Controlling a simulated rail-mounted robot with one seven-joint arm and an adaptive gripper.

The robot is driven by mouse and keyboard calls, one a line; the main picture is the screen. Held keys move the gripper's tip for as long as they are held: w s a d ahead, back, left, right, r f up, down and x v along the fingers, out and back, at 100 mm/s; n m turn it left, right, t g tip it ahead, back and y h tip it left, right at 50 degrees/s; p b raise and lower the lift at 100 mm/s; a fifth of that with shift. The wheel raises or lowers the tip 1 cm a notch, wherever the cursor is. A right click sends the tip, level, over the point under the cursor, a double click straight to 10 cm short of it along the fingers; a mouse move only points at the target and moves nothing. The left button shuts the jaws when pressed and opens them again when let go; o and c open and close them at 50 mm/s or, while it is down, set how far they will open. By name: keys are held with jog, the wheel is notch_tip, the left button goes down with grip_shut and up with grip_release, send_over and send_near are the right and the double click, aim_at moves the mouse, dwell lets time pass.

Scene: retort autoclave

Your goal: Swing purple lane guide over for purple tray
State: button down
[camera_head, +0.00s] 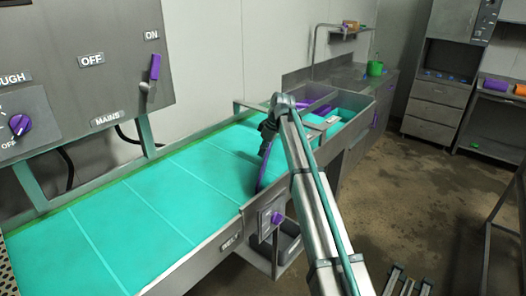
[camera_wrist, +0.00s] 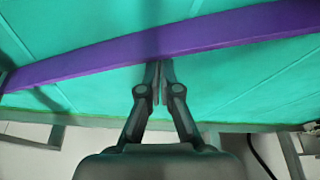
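The purple lane guide (camera_head: 264,168) is a long thin bar standing on the teal conveyor belt (camera_head: 150,205), near its far end. In the wrist view the guide (camera_wrist: 150,47) runs across the picture, slightly slanted. My gripper (camera_head: 267,130) is low over the belt beside the guide, partly hidden by my arm. In the wrist view its fingers (camera_wrist: 158,66) are together, with the tips at the guide's near edge. I cannot tell whether they touch it. Purple pieces (camera_head: 320,108) lie in the bays past the belt's end; I cannot tell whether one is the purple tray.
A control panel (camera_head: 85,60) with a purple lever and knob is at the left. A small box with a purple knob (camera_head: 277,218) is on the conveyor's front side. A green bucket (camera_head: 375,68) stands on the back counter. The belt's near part is clear.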

jog(key=shift+s+d+f, duration=0.1)
jog(key=shift+d, duration=0.3)
